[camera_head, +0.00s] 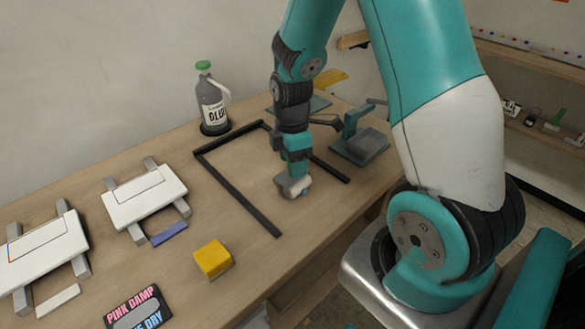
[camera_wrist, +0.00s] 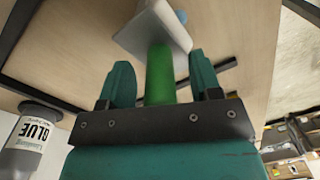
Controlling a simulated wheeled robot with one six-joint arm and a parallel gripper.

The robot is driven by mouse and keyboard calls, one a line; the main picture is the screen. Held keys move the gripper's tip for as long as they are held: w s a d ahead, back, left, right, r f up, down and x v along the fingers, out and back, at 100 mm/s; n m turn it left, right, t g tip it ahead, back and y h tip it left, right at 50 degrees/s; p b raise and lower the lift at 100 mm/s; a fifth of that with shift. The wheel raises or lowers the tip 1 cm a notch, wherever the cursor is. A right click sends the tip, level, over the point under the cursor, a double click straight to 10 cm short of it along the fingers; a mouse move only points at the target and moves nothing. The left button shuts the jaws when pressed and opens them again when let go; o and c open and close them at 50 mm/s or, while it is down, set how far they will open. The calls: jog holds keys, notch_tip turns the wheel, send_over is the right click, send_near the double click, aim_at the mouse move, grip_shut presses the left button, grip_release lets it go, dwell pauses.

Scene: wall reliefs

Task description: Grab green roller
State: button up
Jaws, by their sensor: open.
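The green roller (camera_wrist: 160,78) shows in the wrist view as a green cylinder, standing between the two teal fingers of my gripper (camera_wrist: 159,66). The fingers are apart, one on each side of it, with a gap visible at both sides. The far end of the green cylinder meets a pale grey-white block (camera_wrist: 157,30). In the head view my gripper (camera_head: 295,168) points down over the table, just above the pale block (camera_head: 292,186). The green part is hidden there by my gripper.
A black bar frame (camera_head: 235,190) lies around this spot on the wooden table (camera_head: 190,255). A glue bottle (camera_head: 213,112) stands behind it. A grey-green device (camera_head: 362,143) is at right. A yellow block (camera_head: 213,259), white frames (camera_head: 145,196) and a lettered box (camera_head: 138,307) lie left and front.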

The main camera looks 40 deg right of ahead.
grip_shut()
jog(key=shift+r, duration=0.1)
